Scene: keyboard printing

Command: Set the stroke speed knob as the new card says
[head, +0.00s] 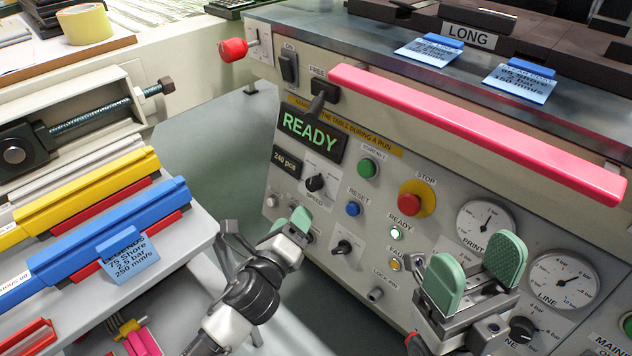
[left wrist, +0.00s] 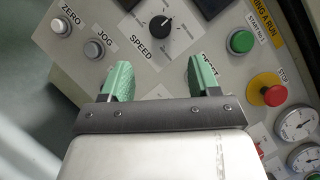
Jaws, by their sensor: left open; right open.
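The black speed knob (head: 315,183) sits on the grey front panel, left of the green start button. It shows larger in the left wrist view (left wrist: 161,24), its white pointer toward the upper right of that picture. My left gripper (head: 291,224) is open and empty just below the knob; the left wrist view shows its green fingers (left wrist: 160,78) apart, with the knob ahead between them. My right gripper (head: 474,268) is open and empty before the panel's right part. A blue card (head: 130,260) reading 75 Shore, 2.5 bar, 250 mm/s hangs on the blue holder at left.
Two more blue cards, one at left (head: 425,53) and one at right (head: 521,83) reading 150 mm/s, lie atop the machine. A pink bar (head: 480,130) juts out above the panel. The red stop button (head: 412,199) and gauges (head: 486,222) are near my right gripper.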

